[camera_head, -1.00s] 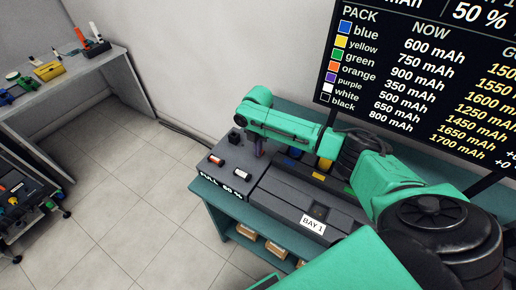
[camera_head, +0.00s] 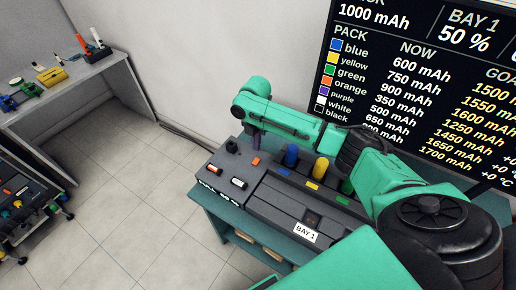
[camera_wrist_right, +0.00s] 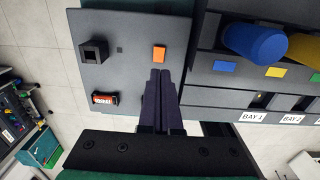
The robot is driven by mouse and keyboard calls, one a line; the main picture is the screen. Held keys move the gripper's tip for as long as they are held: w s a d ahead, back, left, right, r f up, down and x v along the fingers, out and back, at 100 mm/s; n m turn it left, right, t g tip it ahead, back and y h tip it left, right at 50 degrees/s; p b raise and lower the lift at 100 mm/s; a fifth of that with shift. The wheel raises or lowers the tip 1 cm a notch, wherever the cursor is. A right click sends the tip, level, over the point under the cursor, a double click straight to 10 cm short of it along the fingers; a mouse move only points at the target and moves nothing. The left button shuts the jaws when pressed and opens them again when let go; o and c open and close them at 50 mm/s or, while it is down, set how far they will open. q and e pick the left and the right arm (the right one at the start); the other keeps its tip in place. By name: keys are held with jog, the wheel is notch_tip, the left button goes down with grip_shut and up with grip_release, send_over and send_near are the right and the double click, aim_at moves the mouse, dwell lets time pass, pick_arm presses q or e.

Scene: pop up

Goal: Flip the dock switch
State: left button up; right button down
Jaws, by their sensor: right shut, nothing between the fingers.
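The dock's control panel (camera_head: 226,163) is a dark plate at the left of the dock. It carries a small orange block (camera_head: 256,161), also seen in the wrist view (camera_wrist_right: 159,53), a black square piece (camera_head: 232,146), a red-faced piece (camera_head: 215,168) and a white-faced piece (camera_head: 239,183). I cannot tell for sure which is the dock switch. My right gripper (camera_wrist_right: 160,73) is shut and empty, its dark fingertips just beside the orange block in the wrist view; contact is unclear. My left gripper is not in view.
Right of the panel are bays with a blue cylinder (camera_head: 291,155), a yellow cylinder (camera_head: 320,168) and a green one partly behind my arm. A BAY 1 label (camera_head: 306,232) marks the front. A screen (camera_head: 420,90) reads BAY 1 50 %. Another table (camera_head: 70,85) stands left.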

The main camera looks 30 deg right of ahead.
notch_tip(320, 180, up, 7)
jog(key=b, duration=0.1)
jog(key=shift+a+f, duration=0.2)
jog(key=shift+w+a+f, duration=0.1)
jog(key=shift+w, duration=0.05)
